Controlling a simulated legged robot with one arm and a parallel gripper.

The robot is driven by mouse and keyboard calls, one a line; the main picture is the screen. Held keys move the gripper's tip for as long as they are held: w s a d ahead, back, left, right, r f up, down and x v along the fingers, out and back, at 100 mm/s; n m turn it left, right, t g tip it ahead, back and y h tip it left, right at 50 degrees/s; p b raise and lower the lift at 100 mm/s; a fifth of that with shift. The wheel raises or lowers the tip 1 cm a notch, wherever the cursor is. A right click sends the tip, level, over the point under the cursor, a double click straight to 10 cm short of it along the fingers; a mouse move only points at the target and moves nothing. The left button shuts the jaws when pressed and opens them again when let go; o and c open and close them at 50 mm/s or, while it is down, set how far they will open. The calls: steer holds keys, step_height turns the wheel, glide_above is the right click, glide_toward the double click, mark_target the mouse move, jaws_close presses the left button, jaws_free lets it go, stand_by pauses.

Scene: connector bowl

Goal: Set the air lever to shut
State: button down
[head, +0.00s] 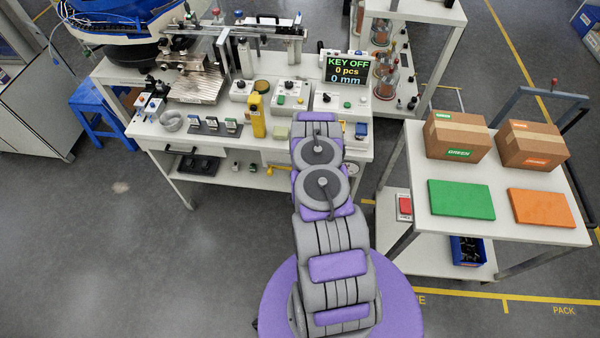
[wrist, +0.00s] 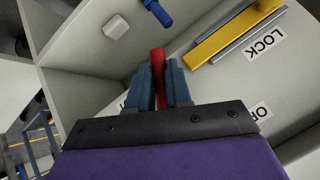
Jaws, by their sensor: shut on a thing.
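In the wrist view my gripper (wrist: 162,90) has its two blue-grey fingers closed around a red handle (wrist: 158,58), which looks like the air lever. The handle's tip sticks out past the fingers, and its base is hidden by them. A label starting with "O" (wrist: 261,111) shows right of the gripper, partly covered by it. In the head view my arm hides my gripper and the red handle at the front of the white workbench (head: 165,139).
In the wrist view a yellow bar (wrist: 225,40) lies beside a "LOCK" label (wrist: 265,43). A blue peg (wrist: 158,13) and a white block (wrist: 116,27) are beyond the fingers. In the head view a cart (head: 508,218) with boxes stands to the right.

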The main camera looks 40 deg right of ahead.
steer(key=n+g+h+p, duration=0.1)
steer(key=s+d+n+g+h+p, duration=0.1)
steer(key=g, duration=0.1)
steer(key=shift+s+f+h, duration=0.25)
steer(key=shift+f+h, duration=0.05)
steer(key=shift+f, duration=0.05)
steer(key=shift+d+p, duration=0.1)
steer(key=shift+p, duration=0.2)
steer(key=c, duration=1.1)
jaws_free()
steer(key=shift+d, duration=0.1)
steer(key=shift+o, duration=0.2)
steer(key=p+v, duration=0.1)
steer(key=v, duration=1.6)
steer(key=shift+w+p, duration=0.2)
steer(key=shift+p, duration=0.1)
